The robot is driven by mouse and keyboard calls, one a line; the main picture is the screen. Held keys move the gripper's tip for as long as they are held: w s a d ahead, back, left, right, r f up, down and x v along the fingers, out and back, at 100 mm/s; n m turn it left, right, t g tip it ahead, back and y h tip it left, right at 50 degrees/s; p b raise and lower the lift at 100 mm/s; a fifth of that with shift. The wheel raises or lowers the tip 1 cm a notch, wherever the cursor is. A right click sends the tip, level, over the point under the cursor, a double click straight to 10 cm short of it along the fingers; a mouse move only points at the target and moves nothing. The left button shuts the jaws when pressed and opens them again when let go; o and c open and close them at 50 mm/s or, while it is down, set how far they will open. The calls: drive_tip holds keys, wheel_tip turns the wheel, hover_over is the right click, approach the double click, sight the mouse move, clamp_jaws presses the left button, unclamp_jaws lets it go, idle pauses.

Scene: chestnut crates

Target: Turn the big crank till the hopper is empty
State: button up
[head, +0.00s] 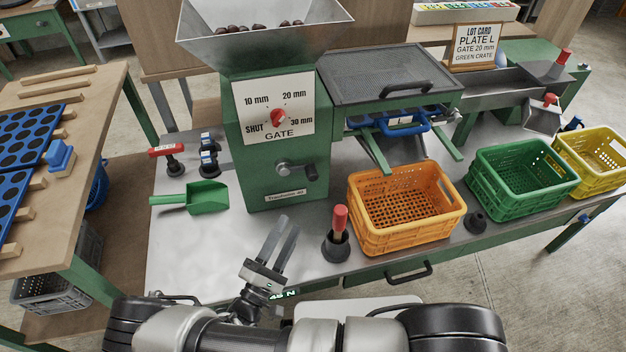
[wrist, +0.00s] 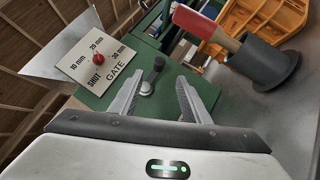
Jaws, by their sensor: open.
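The hopper (head: 262,46) tops the green machine (head: 252,183), and several chestnuts (head: 258,27) show inside it. A crank (head: 297,168) with a grey arm and dark knob sits on the machine's front; it also shows in the wrist view (wrist: 153,74). Above it is the gate plate (head: 258,104) with a red dial (head: 277,118); its exact setting is hard to tell. My gripper (head: 284,226) is open and empty, in front of and below the crank, apart from it. In the wrist view the crank appears between the open fingers (wrist: 160,88).
A red-handled tool in a dark cup (head: 337,240) stands just right of my gripper. An orange crate (head: 405,235), a green crate (head: 515,190) and a yellow crate (head: 600,178) stand further right. A green scoop (head: 207,198) lies left. The bench front left is clear.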

sight(310, 180)
drive_tip(key=shift+n+t+y, duration=0.3)
drive_tip(key=x, duration=1.7)
drive_tip(key=shift+w+f, duration=0.1)
drive_tip(key=shift+f, duration=0.1)
clamp_jaws()
